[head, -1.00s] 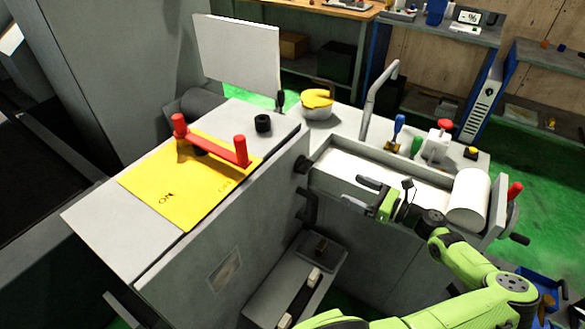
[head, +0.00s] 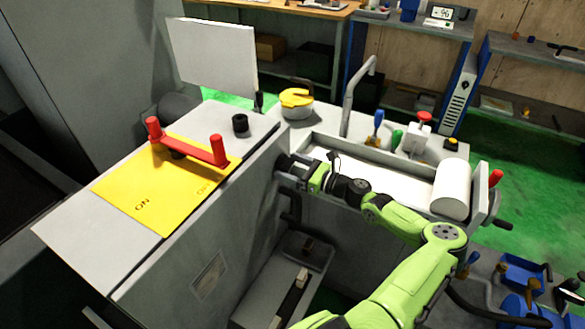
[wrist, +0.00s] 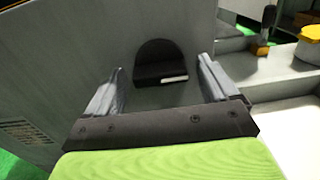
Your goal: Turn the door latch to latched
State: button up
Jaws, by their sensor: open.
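A black round-topped knob with a white mark, which looks like the door latch (wrist: 160,60), sits on the grey cabinet side in the wrist view. My gripper (wrist: 157,82) is open. Its two grey fingers stand left and right of the knob in that view, with nothing held between them. I cannot tell whether either finger touches the knob. In the head view my gripper (head: 287,171) is at the cabinet's right side and hides the knob there.
A yellow plate (head: 150,200) with a red two-post handle (head: 190,146) lies on the cabinet top beside a black cap (head: 240,124). A black bracket (head: 291,208) is below my gripper. A white-lined trough (head: 395,180) and white roller (head: 452,190) lie to the right.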

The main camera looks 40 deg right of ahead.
jog(key=c, duration=1.1)
jog(key=shift+o, duration=0.2)
jog(key=shift+n, duration=0.4)
jog(key=n, duration=0.3)
jog(key=shift+n+p, duration=0.3)
jog(key=shift+p, duration=0.1)
jog(key=n, duration=0.4)
jog(key=shift+b, duration=0.35)
jog(key=n+b, duration=0.1)
jog(key=n, duration=0.4)
jog(key=shift+f+b, duration=0.1)
jog(key=shift+b, duration=0.2)
jog(key=shift+n+b, duration=1.1)
jog(key=shift+n, duration=1.2)
